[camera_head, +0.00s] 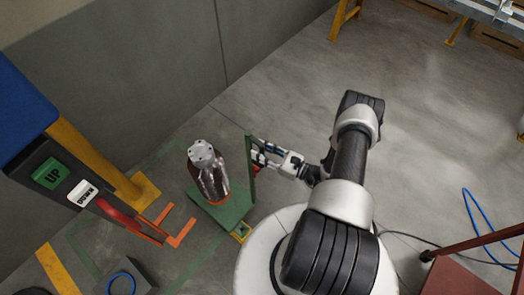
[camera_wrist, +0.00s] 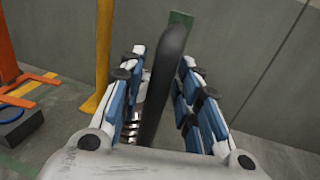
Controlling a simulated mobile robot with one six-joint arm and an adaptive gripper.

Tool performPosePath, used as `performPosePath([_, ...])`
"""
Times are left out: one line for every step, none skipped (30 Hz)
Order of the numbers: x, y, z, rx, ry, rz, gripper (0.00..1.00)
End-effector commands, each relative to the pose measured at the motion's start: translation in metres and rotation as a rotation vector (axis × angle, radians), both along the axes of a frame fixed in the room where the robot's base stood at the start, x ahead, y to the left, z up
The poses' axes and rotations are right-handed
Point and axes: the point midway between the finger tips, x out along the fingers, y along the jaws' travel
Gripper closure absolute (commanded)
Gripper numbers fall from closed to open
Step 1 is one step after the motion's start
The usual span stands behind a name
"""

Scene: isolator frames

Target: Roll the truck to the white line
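The truck is a small green platform (camera_head: 228,213) low on the floor, with a green upright post (camera_head: 249,165) at its right side. A shiny ribbed metal cylinder (camera_head: 208,172) with a pale top stands on the platform. My gripper (camera_head: 262,158) is beside the post. In the wrist view, a dark handle bar (camera_wrist: 167,85) runs between the two blue-and-white fingers of my gripper (camera_wrist: 165,62). The fingers are apart, with a gap showing beside the bar. A green piece (camera_wrist: 180,19) shows beyond the bar. I cannot make out a white line in either view.
A control box with UP and DOWN buttons (camera_head: 66,182), a yellow post (camera_head: 95,160) and an orange-red fork (camera_head: 160,228) stand at the left. A grey wall (camera_head: 130,70) runs behind. A blue hose (camera_head: 478,225) lies at the right. Floor beyond the truck is clear.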

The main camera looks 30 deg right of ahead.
Motion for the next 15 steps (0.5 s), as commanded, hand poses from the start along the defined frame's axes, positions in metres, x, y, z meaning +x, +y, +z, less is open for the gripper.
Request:
performPosePath([0.0000,-0.0001,0.0000,0.000,0.000,0.000,0.75])
performPosePath([-0.0001,-0.0001,0.0000,0.000,0.000,0.000,0.77])
performPosePath([-0.0001,-0.0001,0.0000,0.000,0.000,0.000,0.80])
performPosePath([-0.0001,-0.0001,0.0000,0.000,0.000,0.000,0.82])
performPosePath([-0.0001,-0.0001,0.0000,0.000,0.000,0.000,0.84])
performPosePath([-0.0001,-0.0001,0.0000,0.000,0.000,0.000,0.87])
performPosePath([-0.0001,-0.0001,0.0000,0.000,0.000,0.000,0.89])
performPosePath([-0.0001,-0.0001,0.0000,0.000,0.000,0.000,0.91])
performPosePath([-0.0001,-0.0001,-0.0001,0.000,0.000,0.000,0.93])
performPosePath([-0.0002,-0.0001,-0.0001,0.000,0.000,0.000,0.95])
performPosePath([-0.0002,-0.0001,-0.0001,0.000,0.000,0.000,0.97])
performPosePath([-0.0002,0.0000,-0.0001,0.000,0.000,0.000,1.00])
performPosePath([-0.0002,0.0000,-0.0001,0.000,0.000,0.000,1.00])
performPosePath([-0.0002,0.0000,-0.0001,0.000,0.000,0.000,1.00])
performPosePath([-0.0002,0.0000,-0.0001,0.000,0.000,0.000,1.00])
